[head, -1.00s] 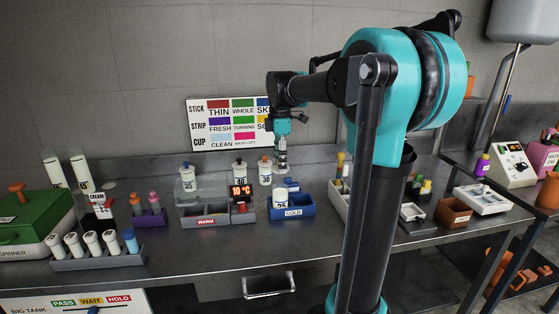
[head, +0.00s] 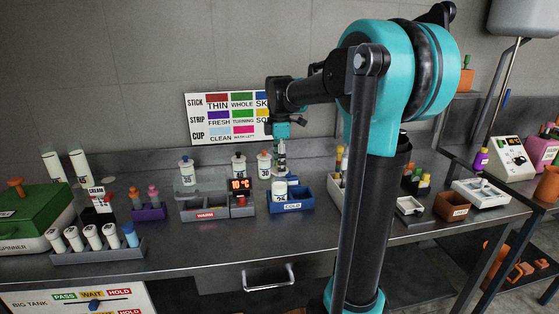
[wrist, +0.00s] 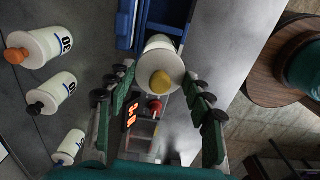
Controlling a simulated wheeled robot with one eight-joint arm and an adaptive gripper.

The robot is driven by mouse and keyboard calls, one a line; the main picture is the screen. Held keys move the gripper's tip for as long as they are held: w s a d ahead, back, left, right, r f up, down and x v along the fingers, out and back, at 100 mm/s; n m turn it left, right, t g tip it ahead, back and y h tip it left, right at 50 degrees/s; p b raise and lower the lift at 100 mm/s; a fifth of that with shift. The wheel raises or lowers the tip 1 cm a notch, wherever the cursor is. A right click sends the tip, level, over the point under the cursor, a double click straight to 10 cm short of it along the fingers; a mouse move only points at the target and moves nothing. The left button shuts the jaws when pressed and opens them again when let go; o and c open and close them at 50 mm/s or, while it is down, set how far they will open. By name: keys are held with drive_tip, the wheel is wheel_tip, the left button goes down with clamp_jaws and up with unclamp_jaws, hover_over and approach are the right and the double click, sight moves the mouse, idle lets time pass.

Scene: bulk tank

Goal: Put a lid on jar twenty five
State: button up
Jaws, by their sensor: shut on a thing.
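Jar twenty five (head: 280,196) stands in the blue COLD bin (head: 300,206) in the head view. My gripper (head: 281,171) points down just above that jar. In the wrist view, a round white lid with a yellow knob (wrist: 160,82) lies between the two green fingers of my gripper (wrist: 160,90), which is shut on it. I cannot tell whether the lid touches the jar's rim.
Three knobbed white jars stand nearby: one with an orange knob (head: 264,166), one with a dark knob (head: 239,166) and one with a blue knob (head: 187,173). A grey WARM bin (head: 204,207) with a red clock (head: 240,185) is left of the blue bin.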

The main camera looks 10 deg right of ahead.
drive_tip(key=shift+f, duration=1.65)
drive_tip(key=o, duration=1)
wheel_tip(320, 180, up, 12)
